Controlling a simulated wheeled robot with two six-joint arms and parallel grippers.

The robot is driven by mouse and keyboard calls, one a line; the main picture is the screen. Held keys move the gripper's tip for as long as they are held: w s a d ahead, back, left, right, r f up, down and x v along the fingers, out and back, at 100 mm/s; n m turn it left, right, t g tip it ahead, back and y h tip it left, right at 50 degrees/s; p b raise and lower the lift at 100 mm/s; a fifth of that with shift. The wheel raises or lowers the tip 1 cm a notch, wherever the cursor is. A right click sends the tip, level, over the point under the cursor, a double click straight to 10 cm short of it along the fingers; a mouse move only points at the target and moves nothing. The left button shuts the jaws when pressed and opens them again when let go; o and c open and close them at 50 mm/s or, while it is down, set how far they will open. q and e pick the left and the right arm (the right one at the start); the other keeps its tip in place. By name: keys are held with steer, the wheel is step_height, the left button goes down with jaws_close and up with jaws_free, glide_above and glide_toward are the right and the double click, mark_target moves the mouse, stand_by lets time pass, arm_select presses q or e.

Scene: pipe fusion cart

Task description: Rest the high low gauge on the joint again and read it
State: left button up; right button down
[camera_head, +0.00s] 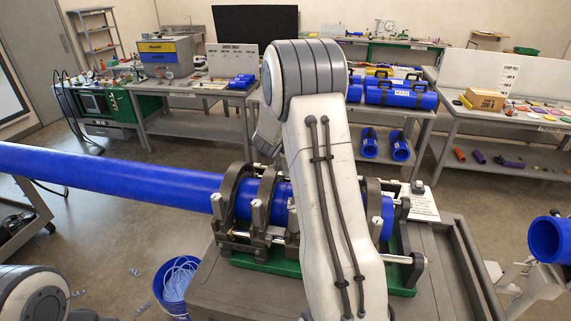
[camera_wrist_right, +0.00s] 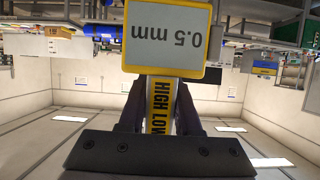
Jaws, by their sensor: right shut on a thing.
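The high low gauge (camera_wrist_right: 161,103) shows close up in the right wrist view, upside down, with a yellow body lettered HIGH LOW. Its display (camera_wrist_right: 167,40) reads 0.5 mm. My right gripper (camera_wrist_right: 160,100) is shut on the gauge's body, one dark finger on each side. In the head view my right arm hides the gauge, the right gripper and part of the clamps. The blue pipe (camera_head: 110,176) runs from the left into the clamp frame (camera_head: 232,205); a blue pipe end (camera_head: 387,215) shows on its right. Whether the gauge touches the joint is hidden. My left gripper is out of view.
The clamp frame stands on a green base (camera_head: 255,262) on the grey cart (camera_head: 450,285). A blue bucket (camera_head: 178,278) is on the floor left of the cart. Another blue pipe (camera_head: 550,240) lies at the right edge. Workbenches (camera_head: 180,122) line the back.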

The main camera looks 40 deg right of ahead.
stand_by(0.8)
